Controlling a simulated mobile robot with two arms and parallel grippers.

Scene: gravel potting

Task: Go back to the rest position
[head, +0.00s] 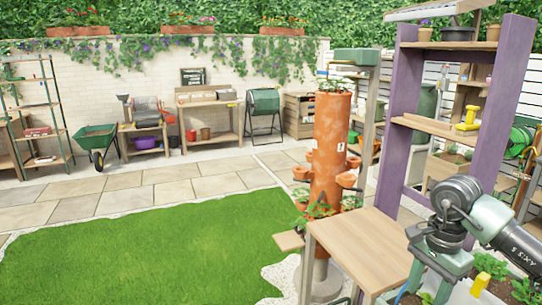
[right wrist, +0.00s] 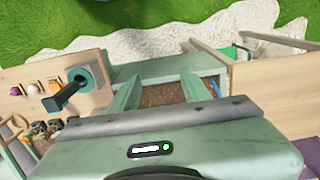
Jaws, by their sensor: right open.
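My right arm (head: 480,225) enters the head view from the lower right, with its wrist bent down beside the wooden tabletop. In the right wrist view my right gripper (right wrist: 158,88) is open, its two green fingers apart. Nothing shows between the fingertips except a box of brown soil (right wrist: 170,95) beyond them. I cannot tell the gap between fingertips and soil. A thin blue thing (right wrist: 214,88) lies at the right of the soil. My left arm and left gripper are not in view.
The wooden tabletop (head: 365,250) and purple-posted shelf (head: 395,130) stand near my right arm. A terracotta planter tower (head: 328,150) stands behind the tabletop. A dark green tool-like thing (right wrist: 75,88) is left of my right gripper. Lawn (head: 150,260) lies open at left.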

